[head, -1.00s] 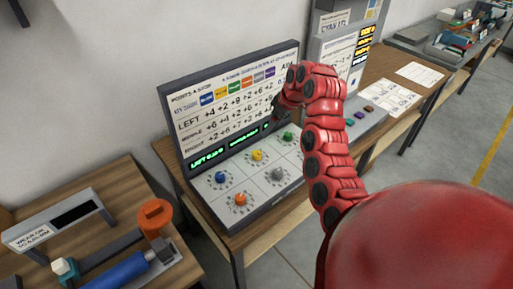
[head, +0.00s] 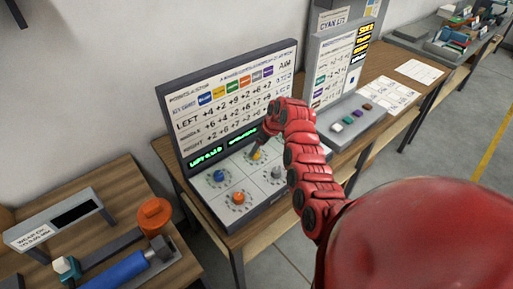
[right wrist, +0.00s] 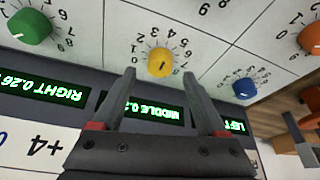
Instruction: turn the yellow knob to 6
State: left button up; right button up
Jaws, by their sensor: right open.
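The yellow knob (head: 256,155) is on the sloped dial panel in the head view, partly behind my right gripper (head: 262,148). In the right wrist view the yellow knob (right wrist: 159,62) is near the fingertips of my open right gripper (right wrist: 159,74), roughly centred between them. My left gripper is out of view.
Blue (head: 220,176), orange (head: 238,198) and grey (head: 277,173) knobs share the panel. A green knob (right wrist: 29,26) shows in the right wrist view. Green displays (right wrist: 148,108) lie under the fingers. An upright chart board (head: 225,95) stands behind the dials.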

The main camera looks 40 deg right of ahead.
jog(key=shift+x, duration=1.45)
grip_shut()
